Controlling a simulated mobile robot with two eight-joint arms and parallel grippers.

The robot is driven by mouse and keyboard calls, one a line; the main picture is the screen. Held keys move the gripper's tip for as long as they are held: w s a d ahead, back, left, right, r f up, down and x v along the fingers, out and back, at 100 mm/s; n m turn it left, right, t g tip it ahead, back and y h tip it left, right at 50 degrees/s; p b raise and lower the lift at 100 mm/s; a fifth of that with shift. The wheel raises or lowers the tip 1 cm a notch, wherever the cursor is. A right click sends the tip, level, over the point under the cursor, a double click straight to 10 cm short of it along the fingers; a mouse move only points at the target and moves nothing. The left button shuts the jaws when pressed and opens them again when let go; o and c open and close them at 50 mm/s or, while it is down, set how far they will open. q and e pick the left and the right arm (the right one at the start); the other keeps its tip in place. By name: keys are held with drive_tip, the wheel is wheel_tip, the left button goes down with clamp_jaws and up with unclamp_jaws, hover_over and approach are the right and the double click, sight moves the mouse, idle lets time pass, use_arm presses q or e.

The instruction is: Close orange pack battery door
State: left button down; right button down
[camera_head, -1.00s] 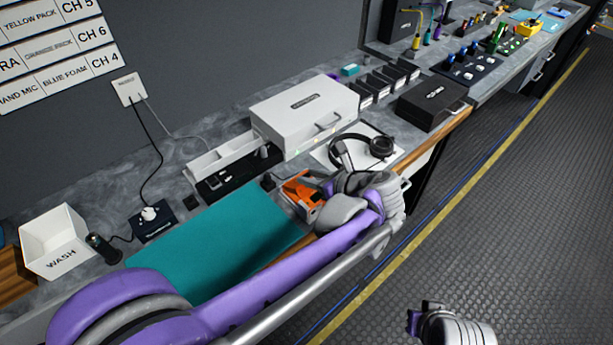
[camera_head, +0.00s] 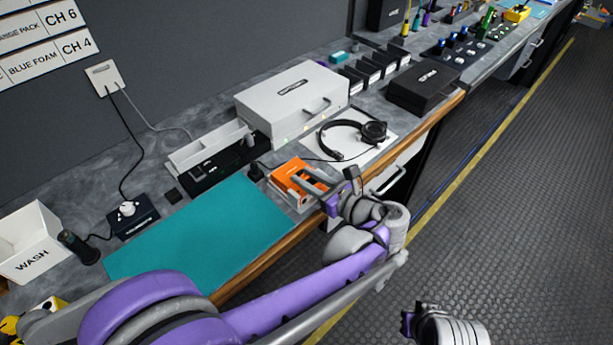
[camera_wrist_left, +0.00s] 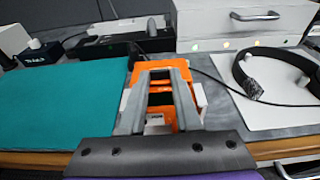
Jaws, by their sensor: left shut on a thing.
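The orange pack (camera_head: 286,171) lies on the counter between the teal mat and the headphones. In the left wrist view, the orange pack (camera_wrist_left: 180,74) shows behind and between the fingers, with a dark recess and pale parts at its right side. My left gripper (camera_head: 302,182) reaches over the pack from the counter's front edge. Its fingers (camera_wrist_left: 156,76) are shut on part of the pack; they hide the contact, and I cannot tell how far the battery door stands open. My right gripper (camera_head: 407,322) is low at the bottom, away from the counter; its fingers are unclear.
The teal mat (camera_head: 200,235) lies left of the pack. Headphones (camera_head: 350,140) rest on a white sheet to the right. A white case (camera_head: 292,98) and a black charger tray (camera_head: 215,165) stand behind. The floor (camera_head: 530,200) in front is free.

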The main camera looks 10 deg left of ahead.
use_arm(q)
drive_tip(key=shift+f, duration=0.1)
drive_tip(key=c, duration=0.6)
unclamp_jaws()
drive_tip(key=v, duration=1.1)
drive_tip(key=shift+p, duration=0.3)
